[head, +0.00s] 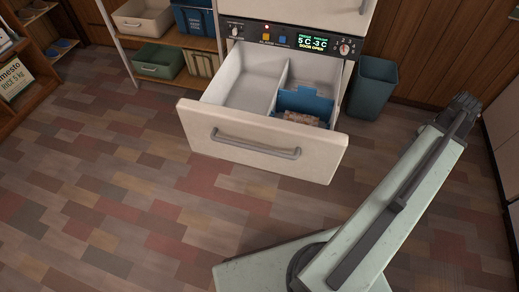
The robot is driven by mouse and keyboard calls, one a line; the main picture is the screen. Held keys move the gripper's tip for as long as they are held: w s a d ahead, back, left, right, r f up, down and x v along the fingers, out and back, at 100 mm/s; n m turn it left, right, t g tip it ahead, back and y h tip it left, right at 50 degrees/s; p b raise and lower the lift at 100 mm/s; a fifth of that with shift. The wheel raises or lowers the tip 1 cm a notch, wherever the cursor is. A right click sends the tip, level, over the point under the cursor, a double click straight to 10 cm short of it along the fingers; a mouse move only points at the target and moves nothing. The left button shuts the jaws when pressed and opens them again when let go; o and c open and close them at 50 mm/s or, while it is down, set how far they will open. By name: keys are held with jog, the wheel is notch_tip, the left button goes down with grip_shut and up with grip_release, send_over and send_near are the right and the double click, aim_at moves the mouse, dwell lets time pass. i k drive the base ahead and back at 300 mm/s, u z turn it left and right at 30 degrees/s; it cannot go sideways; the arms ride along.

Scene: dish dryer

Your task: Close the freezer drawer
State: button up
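The freezer drawer (262,158) is pulled well out of the white fridge, below its control panel (291,39). Its front is cream with a grey bar handle (255,145). Inside are a white divider, a blue item (305,101) and a brownish item (302,118) on the right side. The panel display reads "DOOR OPEN". My arm rises from the bottom right, apart from the drawer. My gripper (464,101) is at its far upper end, to the right of the drawer; its fingers are too small and dark to tell open from shut.
A grey-green bin (372,88) stands on the floor right of the drawer. A shelf with bins (158,61) stands on the left of the fridge. A sack (15,79) is at the far left. The floor in front of the drawer is clear.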

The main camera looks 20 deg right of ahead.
aim_at(238, 119)
jog(key=u, duration=0.05)
jog(key=k, duration=1)
jog(key=z, duration=0.05)
